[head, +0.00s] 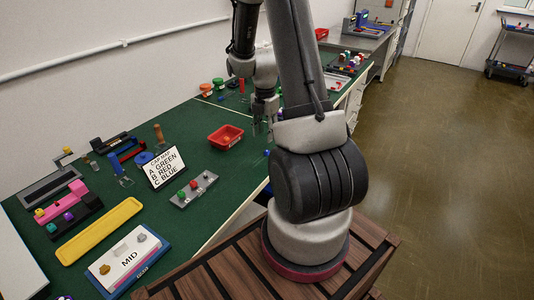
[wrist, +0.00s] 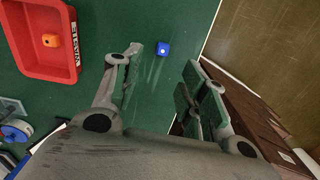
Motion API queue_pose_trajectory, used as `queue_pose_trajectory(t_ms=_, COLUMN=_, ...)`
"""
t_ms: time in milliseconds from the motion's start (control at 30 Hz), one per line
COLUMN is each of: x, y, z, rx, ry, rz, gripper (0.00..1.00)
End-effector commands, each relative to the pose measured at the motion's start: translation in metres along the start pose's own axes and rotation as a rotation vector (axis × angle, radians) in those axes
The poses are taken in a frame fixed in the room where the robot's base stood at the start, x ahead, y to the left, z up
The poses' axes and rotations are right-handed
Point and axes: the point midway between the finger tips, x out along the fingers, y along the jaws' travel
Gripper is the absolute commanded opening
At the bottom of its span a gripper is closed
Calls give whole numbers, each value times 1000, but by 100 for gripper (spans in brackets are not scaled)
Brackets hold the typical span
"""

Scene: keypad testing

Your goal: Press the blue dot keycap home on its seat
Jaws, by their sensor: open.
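The blue dot keycap (wrist: 163,48), a small blue block with a white dot on top, lies on the green table. It shows as a small blue spot in the head view (head: 267,153). My gripper (wrist: 165,65) is open and empty, its fingers spread on either side of the keycap's line, with the keycap slightly beyond the fingertips. In the head view my gripper (head: 262,127) hangs over the table, right of the red tray. A grey seat plate (head: 187,200) carries a green cap (head: 181,194) and a red cap (head: 194,184); its far end shows no coloured cap.
A red tray (head: 226,137) holds an orange cap (wrist: 50,40). A sign (head: 163,168) reads A green, B red, C blue. A yellow tray (head: 100,231) and a board marked MID (head: 128,260) lie nearer. The table edge is close to the keycap's right.

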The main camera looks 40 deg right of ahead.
Motion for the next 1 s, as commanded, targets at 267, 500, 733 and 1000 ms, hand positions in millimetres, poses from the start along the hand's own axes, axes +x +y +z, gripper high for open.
queue_pose_trajectory(t_ms=267, x=22, y=0, z=0, rx=-72, ry=1, rz=-1, gripper=43)
queue_pose_trajectory(t_ms=500, x=58, y=-4, z=6, rx=-69, ry=2, rz=-3, gripper=43)
queue_pose_trajectory(t_ms=733, x=78, y=-3, z=7, rx=-70, ry=0, rz=1, gripper=43)
queue_pose_trajectory(t_ms=1000, x=78, y=-3, z=7, rx=-69, ry=-1, rz=1, gripper=28)
